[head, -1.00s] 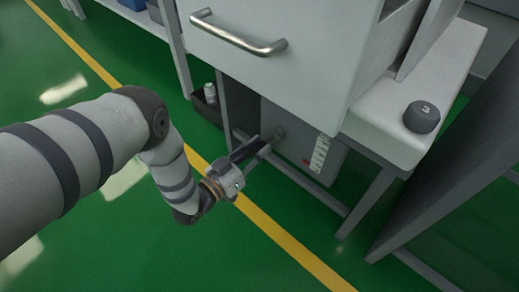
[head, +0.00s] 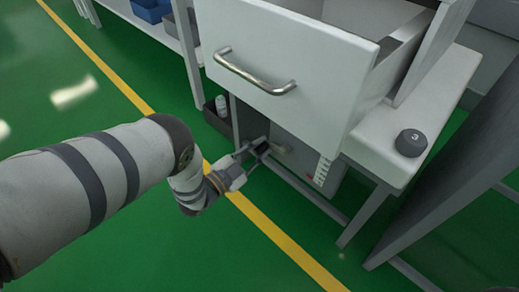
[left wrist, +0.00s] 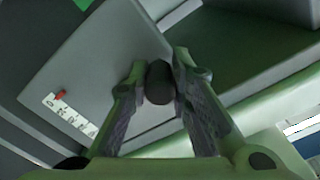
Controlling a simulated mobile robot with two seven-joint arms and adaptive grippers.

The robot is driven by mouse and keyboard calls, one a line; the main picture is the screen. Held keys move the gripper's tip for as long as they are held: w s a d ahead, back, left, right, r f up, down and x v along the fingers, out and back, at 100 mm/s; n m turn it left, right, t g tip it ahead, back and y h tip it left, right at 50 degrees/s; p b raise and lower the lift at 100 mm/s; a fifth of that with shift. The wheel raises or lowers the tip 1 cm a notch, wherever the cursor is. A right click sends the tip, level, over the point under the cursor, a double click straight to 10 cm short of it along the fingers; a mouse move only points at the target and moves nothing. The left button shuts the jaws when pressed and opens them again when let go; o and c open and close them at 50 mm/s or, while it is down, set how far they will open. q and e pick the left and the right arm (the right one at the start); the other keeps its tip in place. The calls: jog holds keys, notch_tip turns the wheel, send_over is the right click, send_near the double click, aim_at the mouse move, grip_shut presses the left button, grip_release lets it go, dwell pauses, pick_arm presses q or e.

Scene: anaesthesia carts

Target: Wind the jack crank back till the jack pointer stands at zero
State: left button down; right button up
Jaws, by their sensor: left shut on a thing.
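The jack (head: 300,148) is a grey box low under the cart. Its dark crank knob (left wrist: 159,82) stands between the fingers of my left gripper (left wrist: 160,95), which is shut on it. In the head view my left gripper (head: 256,150) reaches the crank from the left, and its fingers hide much of the crank. The white scale (left wrist: 70,115) on the jack has a red pointer (left wrist: 60,95) close to its end in the left wrist view. In the head view the red pointer (head: 309,177) is near the scale's lower end. The digits are too small to read surely. My right gripper is not in view.
An open white drawer (head: 285,60) with a metal handle (head: 252,80) overhangs the jack. A dark round weight marked 3 (head: 411,142) sits on the white side top. Cart legs and low rails surround the jack.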

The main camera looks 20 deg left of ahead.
pick_arm(q)
jog(key=shift+r+m, duration=0.35)
jog(key=shift+m, duration=0.25)
jog(key=c, duration=1.5)
grip_release()
jog(key=shift+o, duration=0.2)
jog(key=v, duration=1.2)
